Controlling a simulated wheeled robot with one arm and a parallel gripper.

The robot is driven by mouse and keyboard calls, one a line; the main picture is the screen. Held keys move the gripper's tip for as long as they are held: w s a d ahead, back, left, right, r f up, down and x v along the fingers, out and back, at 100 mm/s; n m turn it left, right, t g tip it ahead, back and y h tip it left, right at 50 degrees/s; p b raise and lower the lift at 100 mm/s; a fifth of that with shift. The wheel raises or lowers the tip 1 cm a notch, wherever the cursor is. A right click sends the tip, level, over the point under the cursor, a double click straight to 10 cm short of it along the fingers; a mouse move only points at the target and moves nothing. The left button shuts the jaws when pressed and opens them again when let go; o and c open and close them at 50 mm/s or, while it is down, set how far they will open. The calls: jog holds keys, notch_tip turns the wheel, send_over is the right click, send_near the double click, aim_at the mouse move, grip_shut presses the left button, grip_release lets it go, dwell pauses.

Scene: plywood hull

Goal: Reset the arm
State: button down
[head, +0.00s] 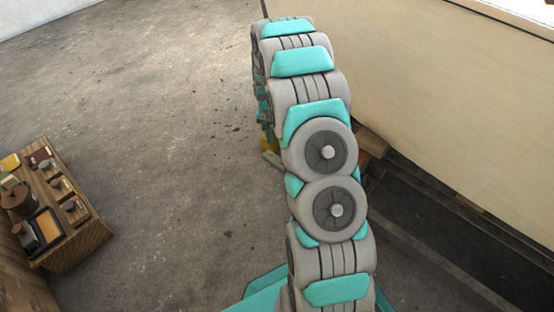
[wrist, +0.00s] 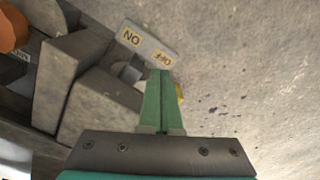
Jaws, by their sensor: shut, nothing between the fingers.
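My arm rises from the bottom of the head view and stretches away toward the pale wall, bent over at its far end. My gripper (wrist: 160,73) shows in the wrist view with its two green fingers pressed together and nothing between them. The fingertips overlap the lower edge of a grey plate (wrist: 150,44) marked ON and OFF, close to the OFF label. I cannot tell whether they touch it. In the head view the arm hides the gripper. A small yellow part (wrist: 180,94) shows behind the fingers.
Grey blocks (wrist: 99,103) stand left of the fingers, with an orange object (wrist: 12,30) at the upper left. A wooden table (head: 84,240) with small items is at the left. A pale wall (head: 440,95) rises on the right. The concrete floor (head: 150,105) between is open.

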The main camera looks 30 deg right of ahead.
dwell(0.4)
jog(key=s+a+r+n+p, duration=0.1)
jog(key=s+a+r+p, duration=0.15)
jog(key=s+r, duration=0.4)
jog(key=s+a+r+n+p, duration=0.1)
jog(key=s+a+r, duration=0.3)
jog(key=r, duration=0.5)
jog(key=s+a+r+n+p, duration=0.1)
jog(key=s+a+r, duration=0.35)
jog(key=r, duration=0.35)
jog(key=s+a+r+n+p, duration=0.1)
jog(key=s+a+r, duration=0.1)
jog(key=s, duration=0.6)
jog(key=s+a+r+n+g+p, duration=0.1)
jog(key=s+a+r+n+p, duration=0.1)
jog(key=s+r, duration=0.3)
jog(key=s+a+r+n+p, duration=0.1)
jog(key=s+r, duration=0.3)
jog(key=s, duration=0.9)
jog(key=shift+a+r+n+g+p, duration=0.25)
jog(key=shift+a+n+g+p, duration=0.2)
jog(key=shift+a, duration=0.25)
